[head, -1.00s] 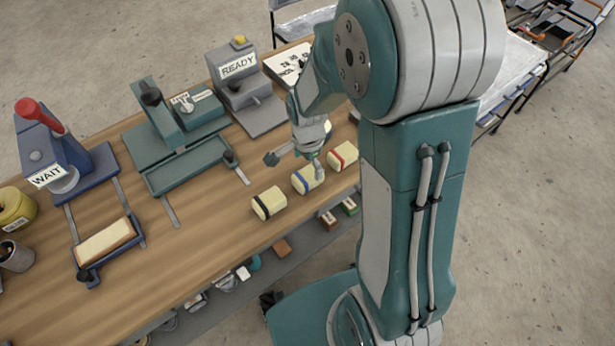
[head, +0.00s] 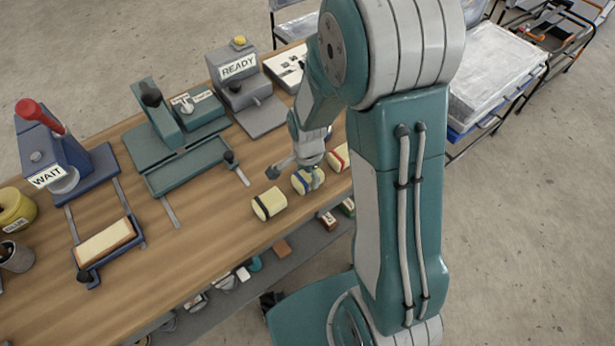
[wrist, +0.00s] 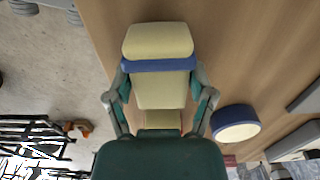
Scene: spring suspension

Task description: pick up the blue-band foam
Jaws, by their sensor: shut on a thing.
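The blue-band foam (head: 308,181) is a cream block with a blue band around it, in the middle of a row of three on the wooden bench. In the wrist view, the foam (wrist: 158,45) sits between the two fingers of my gripper (wrist: 160,88), which is shut on its sides. My gripper (head: 309,172) comes down over it in the head view and partly covers it. I cannot see a gap between the foam and the bench.
A black-band foam (head: 270,204) lies to the left and a red-band foam (head: 338,158) to the right, both close by. A READY machine (head: 245,88), a green fixture (head: 190,165) and a WAIT press (head: 65,165) stand on the bench (head: 215,235).

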